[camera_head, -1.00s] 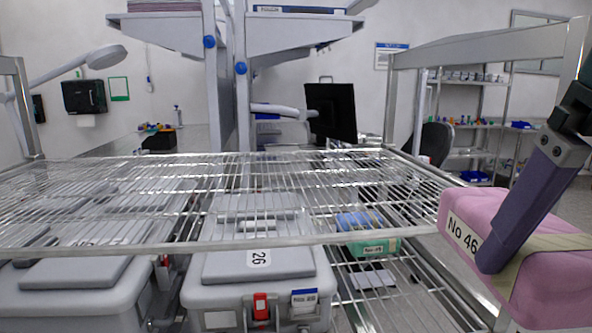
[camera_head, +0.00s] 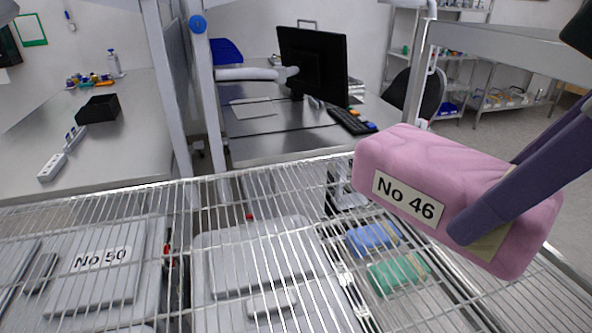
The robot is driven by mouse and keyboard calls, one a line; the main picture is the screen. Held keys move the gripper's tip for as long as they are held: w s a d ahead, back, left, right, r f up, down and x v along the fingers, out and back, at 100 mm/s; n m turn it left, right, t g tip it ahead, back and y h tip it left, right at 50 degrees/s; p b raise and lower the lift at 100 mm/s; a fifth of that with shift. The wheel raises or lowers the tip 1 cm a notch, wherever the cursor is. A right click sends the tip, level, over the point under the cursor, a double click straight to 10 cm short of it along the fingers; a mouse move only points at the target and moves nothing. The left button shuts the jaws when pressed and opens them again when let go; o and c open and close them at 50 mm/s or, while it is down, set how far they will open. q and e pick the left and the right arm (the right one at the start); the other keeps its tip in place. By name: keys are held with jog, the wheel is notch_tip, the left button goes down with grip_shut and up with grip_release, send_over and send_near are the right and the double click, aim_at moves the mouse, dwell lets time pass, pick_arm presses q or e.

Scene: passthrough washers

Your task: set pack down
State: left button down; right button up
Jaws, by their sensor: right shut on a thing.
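A pink pack (camera_head: 400,165) with a white label reading "No 46" is at the right of the head view. My right gripper (camera_head: 485,225) is shut on it, with purple fingers against its side over a pale yellow band. The pack is tilted and appears to be above the right part of the wire shelf (camera_head: 215,195); I cannot tell whether it touches the wires. The far finger is partly hidden behind the pack. My left gripper is not in view.
Below the wires are grey cases, one labelled "No 50" (camera_head: 100,258), and blue (camera_head: 373,238) and green (camera_head: 398,273) packs. A shelf post (camera_head: 415,75) stands behind the pack. The wire surface left of the pack is clear. A desk with a monitor (camera_head: 312,65) is beyond.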

jog(key=shift+w, duration=0.25)
jog(key=shift+f, duration=0.1)
jog(key=f, duration=1.5)
jog(key=shift+s+f, duration=0.2)
jog(key=shift+w+f, duration=0.1)
jog(key=shift+f, duration=2.1)
